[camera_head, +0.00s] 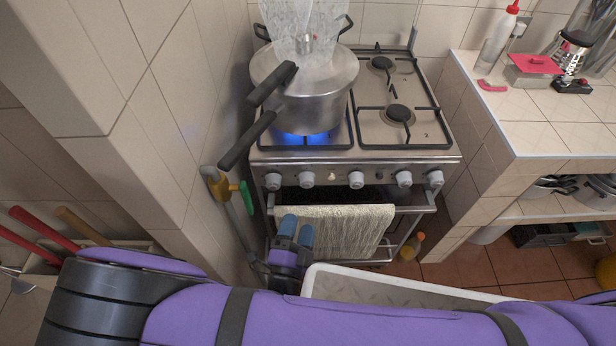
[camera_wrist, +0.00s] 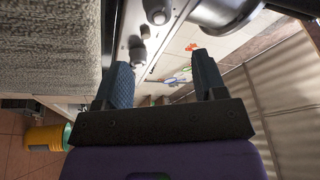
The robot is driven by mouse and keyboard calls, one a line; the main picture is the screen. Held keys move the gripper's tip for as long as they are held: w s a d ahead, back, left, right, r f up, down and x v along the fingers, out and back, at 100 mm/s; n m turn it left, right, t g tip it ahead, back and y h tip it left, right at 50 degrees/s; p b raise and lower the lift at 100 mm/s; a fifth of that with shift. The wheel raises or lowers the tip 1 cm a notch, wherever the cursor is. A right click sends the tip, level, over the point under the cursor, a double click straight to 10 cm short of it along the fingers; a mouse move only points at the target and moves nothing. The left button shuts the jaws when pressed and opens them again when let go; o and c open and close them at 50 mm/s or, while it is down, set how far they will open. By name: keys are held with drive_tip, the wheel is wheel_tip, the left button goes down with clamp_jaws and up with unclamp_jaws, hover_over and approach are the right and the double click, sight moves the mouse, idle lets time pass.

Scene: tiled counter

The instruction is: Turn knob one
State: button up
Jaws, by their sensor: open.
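The gas stove (camera_head: 440,155) has a row of several grey knobs along its front panel. The leftmost knob (camera_head: 273,181) and the one beside it (camera_head: 307,179) sit above the left part of the towel. No label shows which is knob one. My gripper (camera_head: 296,230) is open and empty, just in front of and below these two knobs, apart from them in the head view. In the wrist view, my gripper's blue fingers (camera_wrist: 165,78) are spread, with one knob (camera_wrist: 138,53) ahead between them and another knob (camera_wrist: 158,12) farther up.
A pot (camera_head: 320,98) stands over a blue flame on the front left burner, its dark handles (camera_head: 248,140) reaching out over the stove's left edge. A towel (camera_head: 335,230) hangs on the oven rail. A tiled wall (camera_head: 180,140) is close on the left.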

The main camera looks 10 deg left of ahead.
sight(307, 187)
drive_tip(key=shift+y, duration=0.4)
drive_tip(key=x, duration=1)
drive_tip(key=shift+w+f, duration=0.15)
drive_tip(key=shift+w, duration=0.2)
drive_tip(key=shift+c, duration=0.2)
